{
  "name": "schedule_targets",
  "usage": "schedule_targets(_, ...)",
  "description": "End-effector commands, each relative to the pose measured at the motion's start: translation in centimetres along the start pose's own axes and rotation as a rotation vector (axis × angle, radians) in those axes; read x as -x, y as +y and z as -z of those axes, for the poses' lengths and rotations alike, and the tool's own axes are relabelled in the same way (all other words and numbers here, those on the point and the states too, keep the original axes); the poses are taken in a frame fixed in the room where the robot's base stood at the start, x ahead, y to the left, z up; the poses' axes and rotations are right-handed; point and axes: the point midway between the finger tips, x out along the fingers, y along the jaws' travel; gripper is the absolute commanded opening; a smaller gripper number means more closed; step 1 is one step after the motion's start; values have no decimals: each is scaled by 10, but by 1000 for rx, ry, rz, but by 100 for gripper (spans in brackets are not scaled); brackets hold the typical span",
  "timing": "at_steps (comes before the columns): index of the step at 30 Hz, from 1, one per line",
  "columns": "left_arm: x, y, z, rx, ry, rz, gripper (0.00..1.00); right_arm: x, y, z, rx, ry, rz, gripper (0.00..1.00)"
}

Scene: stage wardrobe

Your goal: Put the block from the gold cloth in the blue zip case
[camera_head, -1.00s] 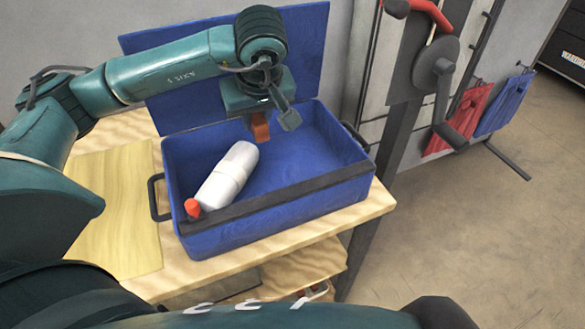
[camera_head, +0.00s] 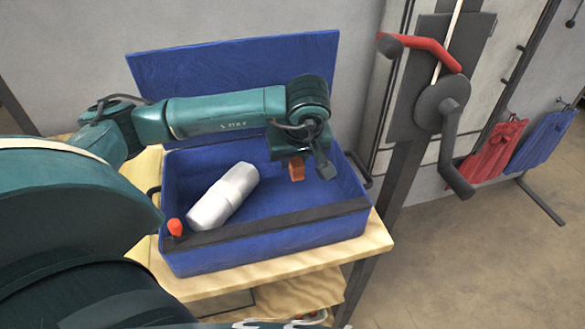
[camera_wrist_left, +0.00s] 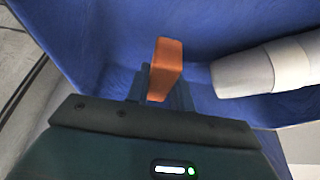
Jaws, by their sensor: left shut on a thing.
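An orange-brown block (camera_head: 296,170) is held in my left gripper (camera_head: 306,163), inside the open blue zip case (camera_head: 270,240) toward its back right. The wrist view shows the block (camera_wrist_left: 165,68) upright between the fingers of my left gripper (camera_wrist_left: 163,92), with the blue case (camera_wrist_left: 215,25) around it. I cannot tell whether the block touches the case floor. The gold cloth (camera_head: 149,163) lies on the table left of the case, mostly hidden behind my left arm. My right gripper is not in view.
A white roll (camera_head: 225,195) lies in the left part of the case, with a small orange-red item (camera_head: 174,227) at the front left corner. The raised lid (camera_head: 235,75) stands behind. A crank (camera_head: 445,110) and hanging red and blue pouches (camera_head: 490,150) are on the right.

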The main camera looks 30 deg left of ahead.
Motion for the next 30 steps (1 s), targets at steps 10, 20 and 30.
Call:
schedule_targets(10, -34, 0, -14, -1, 0, 0, 1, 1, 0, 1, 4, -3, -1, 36)
schedule_targets(20, -37, 0, -16, -1, 0, 0, 25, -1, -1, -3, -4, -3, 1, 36)
schedule_targets(30, -36, 0, -15, -1, 0, 1, 45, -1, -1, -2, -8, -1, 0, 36)
